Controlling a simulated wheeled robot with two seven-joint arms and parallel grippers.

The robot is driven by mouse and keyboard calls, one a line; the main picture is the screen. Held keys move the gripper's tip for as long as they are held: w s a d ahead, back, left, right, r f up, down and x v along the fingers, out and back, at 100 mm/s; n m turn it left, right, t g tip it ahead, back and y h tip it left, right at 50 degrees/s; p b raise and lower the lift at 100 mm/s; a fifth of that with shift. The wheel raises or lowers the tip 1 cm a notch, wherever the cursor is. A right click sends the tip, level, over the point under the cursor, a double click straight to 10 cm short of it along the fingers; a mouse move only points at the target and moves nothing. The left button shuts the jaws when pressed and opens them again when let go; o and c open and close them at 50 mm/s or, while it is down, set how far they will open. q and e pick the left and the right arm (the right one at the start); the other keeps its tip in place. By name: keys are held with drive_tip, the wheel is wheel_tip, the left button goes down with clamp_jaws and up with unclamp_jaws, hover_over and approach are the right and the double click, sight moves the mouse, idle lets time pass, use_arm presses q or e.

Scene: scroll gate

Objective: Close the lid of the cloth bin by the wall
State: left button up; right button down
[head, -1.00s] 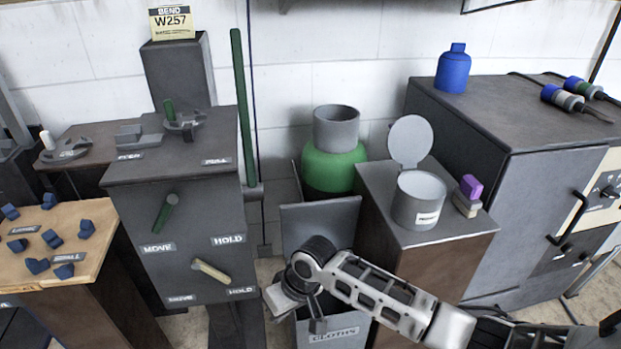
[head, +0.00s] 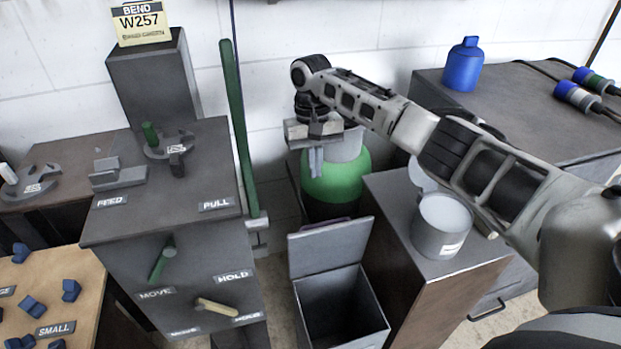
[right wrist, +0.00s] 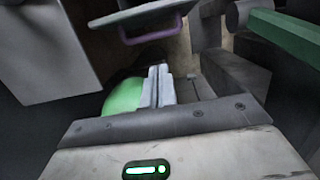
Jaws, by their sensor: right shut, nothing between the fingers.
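The grey cloth bin (head: 343,309) stands on the floor between the lever cabinet and the brown cabinet. Its lid (head: 331,248) is open, raised at the back of the bin, and the dark inside shows. My right gripper (head: 316,160) is shut and empty, pointing down above and behind the lid, in front of the green cylinder in the head view. In the right wrist view its shut fingers (right wrist: 158,87) show, with a grey panel with a purple handle (right wrist: 150,30), likely the lid, beyond them. My left gripper is not in view.
A green cylinder (head: 336,184) with a grey top stands behind the bin by the wall. The lever cabinet (head: 165,208) is on the left. On the right, the brown cabinet (head: 405,262) carries a grey canister (head: 440,228). A green pole (head: 238,130) leans near the wall.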

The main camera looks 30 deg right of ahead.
drive_tip(key=b, duration=0.1)
approach(326, 242)
drive_tip(key=w+d+f, duration=0.1)
drive_tip(key=w+f, duration=0.2)
drive_tip(key=w, duration=0.2)
drive_tip(key=shift+s+a+f+p, duration=0.1)
drive_tip(key=shift+s+a+p, duration=0.15)
drive_tip(key=shift+s, duration=0.75)
drive_tip(key=shift+s+a+f+p, duration=0.15)
drive_tip(key=shift+s+p, duration=0.2)
drive_tip(key=shift+s, duration=0.65)
